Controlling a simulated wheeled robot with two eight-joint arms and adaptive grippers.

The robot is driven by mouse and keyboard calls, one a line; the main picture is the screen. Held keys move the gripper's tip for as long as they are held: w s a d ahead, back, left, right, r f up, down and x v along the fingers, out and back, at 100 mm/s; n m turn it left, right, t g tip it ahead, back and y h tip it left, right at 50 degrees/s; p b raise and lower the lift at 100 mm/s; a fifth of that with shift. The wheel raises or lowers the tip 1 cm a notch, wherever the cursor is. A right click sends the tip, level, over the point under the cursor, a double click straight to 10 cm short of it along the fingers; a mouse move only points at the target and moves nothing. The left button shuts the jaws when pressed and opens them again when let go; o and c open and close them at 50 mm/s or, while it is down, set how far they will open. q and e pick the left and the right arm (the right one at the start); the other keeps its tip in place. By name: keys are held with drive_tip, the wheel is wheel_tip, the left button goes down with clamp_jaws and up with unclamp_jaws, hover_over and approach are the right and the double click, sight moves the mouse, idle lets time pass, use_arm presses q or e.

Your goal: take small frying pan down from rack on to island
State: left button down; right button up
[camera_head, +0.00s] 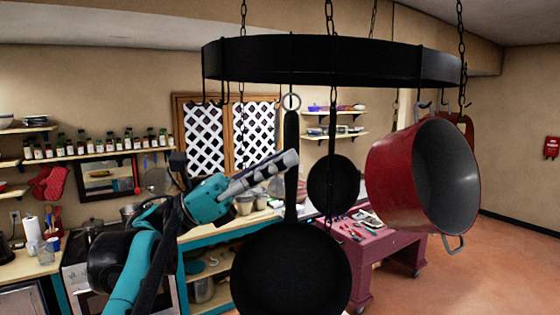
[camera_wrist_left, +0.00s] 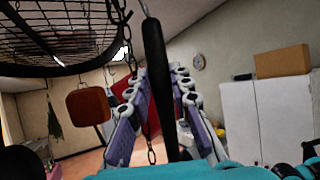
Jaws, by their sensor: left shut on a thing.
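A black frying pan (camera_head: 291,270) hangs upright in front, below the black oval rack (camera_head: 330,60), its long handle up and its end ring close under the rack. I cannot tell whether the ring is still on a hook. My left gripper (camera_head: 286,164) is shut on this handle, which also shows between the fingers (camera_wrist_left: 165,80) in the left wrist view as a dark bar (camera_wrist_left: 158,80). Another black pan (camera_head: 333,187), smaller in the picture, hangs behind to the right. A dark red wheeled table, perhaps the island (camera_head: 400,243), stands beyond. My right gripper is not in view.
A big red pot (camera_head: 400,170) hangs at the right of the rack, near the pans. Chains (camera_head: 461,40) hold the rack. A stove and counter (camera_head: 225,228) line the back left. The floor (camera_head: 480,275) at the right is clear.

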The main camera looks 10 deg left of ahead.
use_arm(q)
drive_tip(key=shift+s, duration=0.1)
drive_tip(key=s+d, duration=0.1)
drive_tip(key=s, duration=0.5)
drive_tip(key=shift+s+d+p, duration=0.2)
drive_tip(key=shift+s+p, duration=0.1)
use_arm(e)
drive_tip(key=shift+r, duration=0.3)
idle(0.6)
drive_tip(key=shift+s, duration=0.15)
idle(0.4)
